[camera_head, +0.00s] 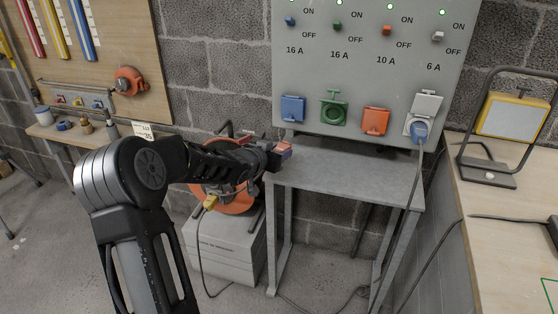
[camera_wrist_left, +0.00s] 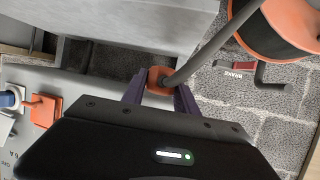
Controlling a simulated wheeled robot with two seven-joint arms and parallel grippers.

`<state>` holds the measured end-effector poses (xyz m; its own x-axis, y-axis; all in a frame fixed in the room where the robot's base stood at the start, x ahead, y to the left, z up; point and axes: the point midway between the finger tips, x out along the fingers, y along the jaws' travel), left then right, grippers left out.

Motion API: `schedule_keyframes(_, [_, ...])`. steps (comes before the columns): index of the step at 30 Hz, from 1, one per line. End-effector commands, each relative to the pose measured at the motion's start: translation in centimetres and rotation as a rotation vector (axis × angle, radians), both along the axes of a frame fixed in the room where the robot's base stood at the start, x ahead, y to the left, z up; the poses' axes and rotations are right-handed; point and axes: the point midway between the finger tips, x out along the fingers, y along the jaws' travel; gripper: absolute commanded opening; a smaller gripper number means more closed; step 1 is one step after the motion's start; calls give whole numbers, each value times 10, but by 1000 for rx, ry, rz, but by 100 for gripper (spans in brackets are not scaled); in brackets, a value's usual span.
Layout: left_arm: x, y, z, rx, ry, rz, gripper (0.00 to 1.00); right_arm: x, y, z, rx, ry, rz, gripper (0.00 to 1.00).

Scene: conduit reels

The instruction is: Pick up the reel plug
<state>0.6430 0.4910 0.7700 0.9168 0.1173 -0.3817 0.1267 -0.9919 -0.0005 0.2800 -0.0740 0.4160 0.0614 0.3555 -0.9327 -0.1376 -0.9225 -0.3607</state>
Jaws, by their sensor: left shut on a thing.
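The orange reel plug (camera_wrist_left: 157,80) sits between the two fingers of my left gripper (camera_wrist_left: 160,92) in the left wrist view. A dark cable runs from it up and to the right past the reel. In the head view my left gripper (camera_head: 283,151) is shut on the plug above the left end of the grey table. The orange cable reel (camera_head: 238,202) is behind and below my left arm, partly hidden; it also shows in the left wrist view (camera_wrist_left: 275,30). My right gripper is not in view.
The grey wall panel (camera_head: 345,70) has blue (camera_head: 293,107), green (camera_head: 334,112) and orange (camera_head: 375,121) sockets, and a grey one with a blue plug (camera_head: 420,131) in it. The grey table (camera_head: 350,176) below is bare. A work lamp (camera_head: 510,115) stands on the right bench.

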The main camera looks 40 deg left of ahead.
Motion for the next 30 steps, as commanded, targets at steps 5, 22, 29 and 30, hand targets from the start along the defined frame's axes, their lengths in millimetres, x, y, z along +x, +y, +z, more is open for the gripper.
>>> schedule_keyframes(5, [0,1,31,2,0,1,0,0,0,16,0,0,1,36])
schedule_keyframes(22, [0,0,35,-1,0,0,0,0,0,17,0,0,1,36])
schedule_keyframes(29, [0,0,35,-4,-1,1,0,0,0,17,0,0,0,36])
schedule_keyframes(30, [0,1,35,-8,-1,1,0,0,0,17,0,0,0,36])
